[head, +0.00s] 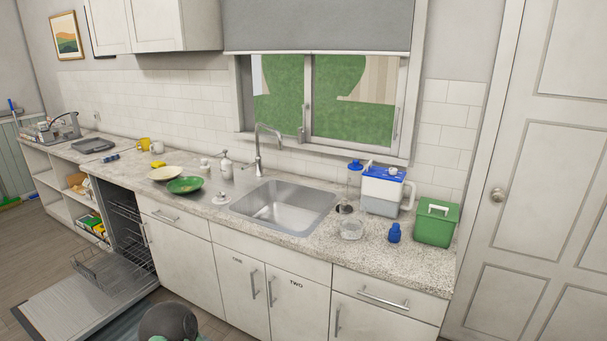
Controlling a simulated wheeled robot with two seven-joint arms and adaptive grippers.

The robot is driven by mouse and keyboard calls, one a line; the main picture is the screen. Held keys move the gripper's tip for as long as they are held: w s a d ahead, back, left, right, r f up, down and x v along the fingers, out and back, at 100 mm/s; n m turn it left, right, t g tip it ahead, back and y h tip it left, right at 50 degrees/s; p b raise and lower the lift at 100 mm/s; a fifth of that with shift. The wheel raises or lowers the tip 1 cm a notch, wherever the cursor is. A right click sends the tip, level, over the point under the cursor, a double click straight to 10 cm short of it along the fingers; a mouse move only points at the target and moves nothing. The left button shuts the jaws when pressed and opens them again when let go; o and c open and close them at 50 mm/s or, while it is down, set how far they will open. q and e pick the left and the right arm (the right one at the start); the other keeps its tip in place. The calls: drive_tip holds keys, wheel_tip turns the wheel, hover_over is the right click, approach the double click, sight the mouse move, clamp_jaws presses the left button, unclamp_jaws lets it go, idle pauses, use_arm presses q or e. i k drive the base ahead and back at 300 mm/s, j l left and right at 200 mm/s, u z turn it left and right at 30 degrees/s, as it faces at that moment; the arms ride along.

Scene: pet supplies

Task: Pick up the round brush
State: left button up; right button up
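I cannot pick out the round brush with certainty in the head view. A small pale round item (220,198) lies on the counter just left of the sink; it is too small to tell whether it is a brush. A small dark-based item (345,209) stands right of the sink and is also unclear. Neither of my grippers is in view.
An open dishwasher door (75,305) blocks floor at left.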

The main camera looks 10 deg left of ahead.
sight(205, 169)
drive_tip(key=i+j+u, duration=0.1)
drive_tip(key=i+u, duration=0.4)
drive_tip(key=u, duration=0.15)
drive_tip(key=i+u, duration=0.35)
drive_tip(key=i+j, duration=0.3)
drive_tip(key=i, duration=0.2)
drive_tip(key=i+j+z, duration=0.1)
drive_tip(key=i+j, duration=0.25)
drive_tip(key=i, duration=0.15)
